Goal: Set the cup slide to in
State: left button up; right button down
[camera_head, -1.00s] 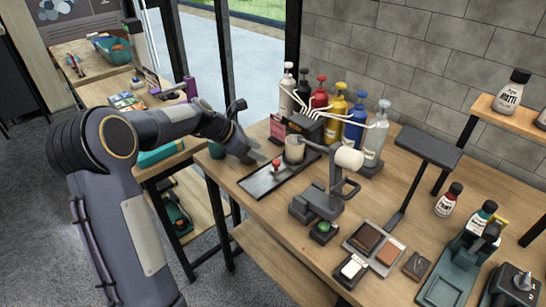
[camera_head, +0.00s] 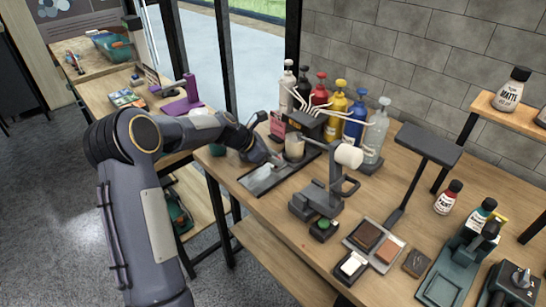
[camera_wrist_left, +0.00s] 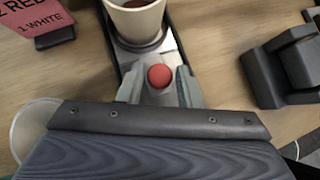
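The cup slide is a dark flat rail (camera_head: 258,184) on the workbench, with a cream cup (camera_head: 294,147) at its far end near the bottles. The cup (camera_wrist_left: 138,20) holds a reddish-brown liquid in the left wrist view. A round red knob (camera_wrist_left: 160,76) stands on the slide just in front of the cup. My left gripper (camera_wrist_left: 158,88) is open, with its two fingers on either side of the knob and small gaps visible. My right gripper is not in view.
Several pump bottles (camera_head: 337,110) stand behind the cup. A grey stand with a white cylinder (camera_head: 348,156) is close right of the slide. A pink label card (camera_wrist_left: 34,15) is left of the cup.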

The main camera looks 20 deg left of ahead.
aim_at(289, 155)
pick_arm(q)
grip_shut()
jog(key=w+p, duration=0.1)
jog(key=w+d+p, duration=0.1)
jog(key=w, duration=0.1)
jog(key=shift+w+d+r+p, duration=0.2)
jog(key=shift+p, duration=0.1)
jog(key=shift+w+f, duration=0.1)
jog(key=shift+w, duration=0.1)
jog(key=shift+o, duration=0.5)
grip_release()
jog(key=shift+o, duration=1.4)
jog(key=shift+w+d+f, duration=0.1)
